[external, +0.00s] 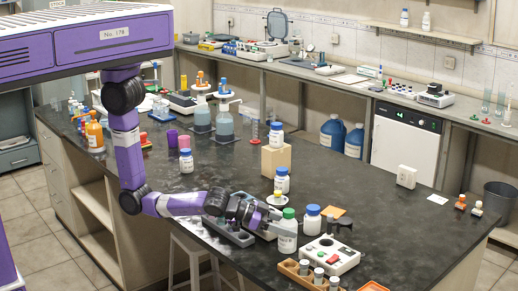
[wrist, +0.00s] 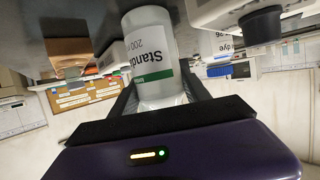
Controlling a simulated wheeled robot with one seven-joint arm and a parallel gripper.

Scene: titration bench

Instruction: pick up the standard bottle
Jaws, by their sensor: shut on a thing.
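The standard bottle (external: 287,232) is white with a green cap and stands out near the front of the dark bench in the external view. In the wrist view the bottle (wrist: 150,60) shows its white label with "Stand", "200" and a green band. My gripper (external: 276,227) reaches it from the left, low over the bench. In the wrist view its two dark fingers (wrist: 160,92) lie on either side of the bottle, shut on it. The bottle's cap is out of the wrist view. I cannot tell whether its base touches the bench.
A blue-capped bottle (external: 312,219) stands close on the right. A white stirrer box (external: 329,256) and a wooden vial rack (external: 300,275) are in front. A grey tray (external: 228,232) lies under my arm. A wooden block (external: 276,160) stands behind. The bench further right is mostly clear.

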